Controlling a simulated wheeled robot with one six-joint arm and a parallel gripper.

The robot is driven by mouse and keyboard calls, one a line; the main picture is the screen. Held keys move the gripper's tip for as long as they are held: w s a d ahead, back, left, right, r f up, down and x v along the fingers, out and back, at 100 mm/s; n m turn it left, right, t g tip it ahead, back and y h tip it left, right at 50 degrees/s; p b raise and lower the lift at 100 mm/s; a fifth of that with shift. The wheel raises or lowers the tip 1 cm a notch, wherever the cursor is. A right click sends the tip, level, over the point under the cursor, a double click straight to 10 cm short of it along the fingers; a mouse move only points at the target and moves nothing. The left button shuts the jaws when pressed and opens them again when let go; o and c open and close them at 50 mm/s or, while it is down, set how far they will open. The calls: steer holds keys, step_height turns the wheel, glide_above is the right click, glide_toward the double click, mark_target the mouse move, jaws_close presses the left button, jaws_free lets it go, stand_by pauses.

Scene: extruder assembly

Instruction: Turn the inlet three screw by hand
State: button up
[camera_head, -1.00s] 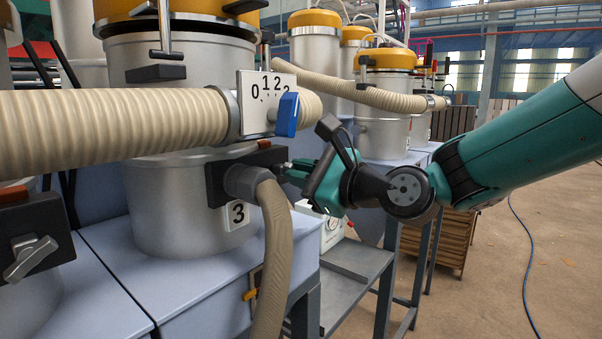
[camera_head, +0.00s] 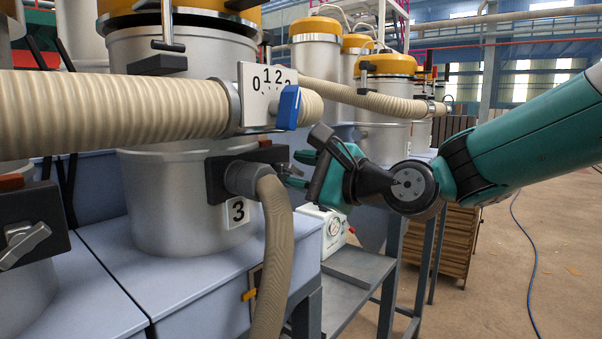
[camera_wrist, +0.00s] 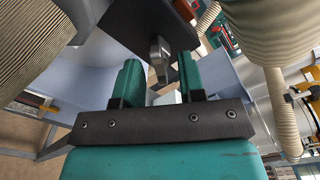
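The inlet three block (camera_head: 216,178) is a dark block on the metal vessel, above a white "3" label (camera_head: 237,212). In the wrist view the black block (camera_wrist: 140,22) shows with a small grey metal screw handle (camera_wrist: 160,58) sticking out of it. My gripper (camera_head: 297,172) is beside the right end of the block. In the wrist view my gripper (camera_wrist: 158,82) has its two green fingers apart, with the screw handle's end between them and gaps on both sides. In the head view the screw is too small and covered to tell clearly.
A ribbed beige hose (camera_head: 277,250) hangs from the block, close below my gripper. A thicker hose (camera_head: 110,105) and a numbered plate with a blue lever (camera_head: 288,105) are above. A white gauge box (camera_head: 328,228) stands below right. Open floor lies at the right.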

steer(key=shift+b+v, duration=1.05)
steer(key=shift+v, duration=1.85)
steer(key=b+v, duration=0.6)
steer(key=v, duration=1.2)
steer(key=s+a+f+n+g+h, duration=0.2)
steer(key=s+a+f+n+g, duration=0.15)
steer(key=f+n, duration=0.3)
steer(key=s+a+f+n+g+h, duration=0.25)
steer(key=f+n+g, duration=0.2)
steer(key=f, duration=0.35)
steer(key=s+d+f+n+g+h, duration=0.2)
steer(key=s+f+n+g+h, duration=0.1)
steer(key=s+f+n+h, duration=0.2)
step_height(320, 180, down, 4)
steer(key=s+n, duration=0.2)
steer(key=n, duration=0.3)
steer(key=shift+s, duration=0.25)
